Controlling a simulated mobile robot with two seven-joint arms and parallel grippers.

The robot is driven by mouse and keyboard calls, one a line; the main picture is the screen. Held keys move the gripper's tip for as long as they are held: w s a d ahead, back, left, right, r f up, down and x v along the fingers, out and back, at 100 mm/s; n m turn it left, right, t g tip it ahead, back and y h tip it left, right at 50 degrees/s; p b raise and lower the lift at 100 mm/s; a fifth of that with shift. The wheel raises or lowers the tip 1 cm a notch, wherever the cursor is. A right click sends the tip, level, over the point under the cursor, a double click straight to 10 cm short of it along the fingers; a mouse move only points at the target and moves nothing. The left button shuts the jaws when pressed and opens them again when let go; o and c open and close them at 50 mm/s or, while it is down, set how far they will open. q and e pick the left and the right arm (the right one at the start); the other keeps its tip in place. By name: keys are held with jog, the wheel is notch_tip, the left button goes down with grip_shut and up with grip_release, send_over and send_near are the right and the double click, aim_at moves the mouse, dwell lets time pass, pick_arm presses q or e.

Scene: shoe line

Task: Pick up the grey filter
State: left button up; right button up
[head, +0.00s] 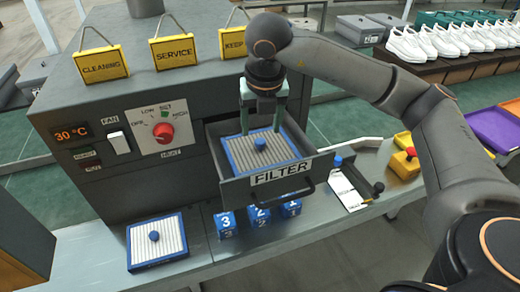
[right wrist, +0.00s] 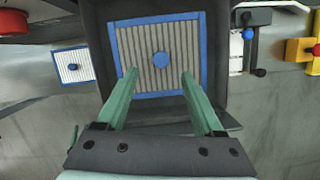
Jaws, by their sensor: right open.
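The grey filter (head: 245,160) has grey pleats, a blue frame and a blue knob (head: 260,143). It lies in the open drawer (head: 225,187) labelled FILTER. My right gripper (head: 260,130) is open and empty, pointing down over the filter. In the right wrist view, the knob (right wrist: 161,59) shows just beyond and between the two green fingertips (right wrist: 160,74), apart from them. A second, whiter filter (head: 170,238) with a blue frame and knob lies on the counter to the left of the drawer. My left gripper is not in view.
Several blue numbered cubes (head: 226,224) stand on the counter below the drawer. The machine front (head: 130,185) with a red dial (head: 165,133) is left of the drawer. A label card (head: 347,190) and a yellow block with a red button (head: 405,164) lie to the right.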

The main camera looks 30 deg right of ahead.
aim_at(260, 141)
jog(key=shift+p+x, duration=0.65)
jog(key=shift+x, duration=2.1)
jog(key=shift+w+d, duration=0.1)
jog(key=shift+w, duration=0.05)
jog(key=shift+c, duration=0.3)
jog(key=shift+r, duration=0.1)
grip_shut()
